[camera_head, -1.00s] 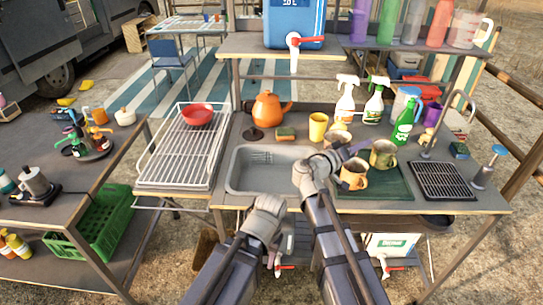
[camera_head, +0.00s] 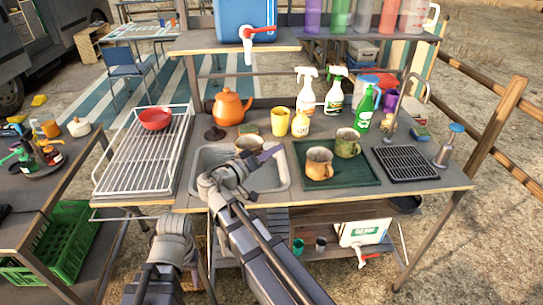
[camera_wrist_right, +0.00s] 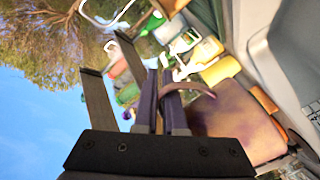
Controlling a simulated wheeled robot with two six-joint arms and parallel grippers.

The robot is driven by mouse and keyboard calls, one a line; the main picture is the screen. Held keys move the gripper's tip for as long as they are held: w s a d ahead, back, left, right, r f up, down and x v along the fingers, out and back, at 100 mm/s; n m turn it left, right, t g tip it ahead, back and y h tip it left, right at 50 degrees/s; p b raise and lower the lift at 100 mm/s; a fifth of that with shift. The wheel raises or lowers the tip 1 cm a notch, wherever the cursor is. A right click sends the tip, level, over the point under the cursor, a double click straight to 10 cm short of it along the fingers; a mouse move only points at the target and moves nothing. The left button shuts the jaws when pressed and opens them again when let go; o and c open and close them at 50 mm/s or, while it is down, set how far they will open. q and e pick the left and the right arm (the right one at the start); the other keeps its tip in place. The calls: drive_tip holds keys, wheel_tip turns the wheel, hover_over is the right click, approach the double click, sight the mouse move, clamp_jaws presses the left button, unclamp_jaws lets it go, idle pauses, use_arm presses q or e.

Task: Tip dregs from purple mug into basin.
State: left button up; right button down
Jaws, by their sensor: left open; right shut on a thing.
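The held mug (camera_head: 246,145), tan with purple patches, is over the back of the grey basin (camera_head: 203,160). It looks about upright; its contents cannot be made out. In the right wrist view the mug (camera_wrist_right: 235,120) shows large beside the jaws. My right gripper (camera_head: 268,154) is shut on its handle; the fingers also show in the right wrist view (camera_wrist_right: 163,92). My left gripper (camera_head: 172,226) is open and empty, low in front of the counter and left of the right arm; its fingertips are hard to see.
An orange mug (camera_head: 318,164) and a green mug (camera_head: 347,144) stand on the green mat (camera_head: 356,178) right of the basin. A yellow cup (camera_head: 279,121), an orange teapot (camera_head: 230,106) and spray bottles (camera_head: 306,92) stand behind. A dish rack (camera_head: 128,178) is at left.

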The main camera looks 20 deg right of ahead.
sight(256, 136)
drive_tip(key=w+n, duration=0.1)
drive_tip(key=n, duration=0.3)
drive_tip(key=w+a+n+b, duration=0.1)
drive_tip(key=n, duration=0.3)
drive_tip(key=w+a+n+t, duration=0.1)
drive_tip(key=w+n, duration=0.1)
drive_tip(key=n, duration=0.2)
drive_tip(key=shift+r+n+h+b, duration=0.3)
drive_tip(key=shift+r+h, duration=0.05)
drive_tip(key=shift+h, duration=0.05)
drive_tip(key=shift+w+a+r+n+p, duration=0.35)
drive_tip(key=shift+w+n, duration=0.2)
drive_tip(key=shift+n, duration=0.25)
drive_tip(key=shift+w+a+r+n+p, duration=0.3)
drive_tip(key=shift+w+r+n, duration=0.15)
drive_tip(key=shift+n, duration=0.35)
drive_tip(key=w+n, duration=0.1)
drive_tip(key=w+a+n, duration=0.1)
drive_tip(key=w+n+t, duration=0.1)
drive_tip(key=n, duration=0.1)
drive_tip(key=shift+a+r, duration=0.3)
drive_tip(key=shift+a, duration=0.05)
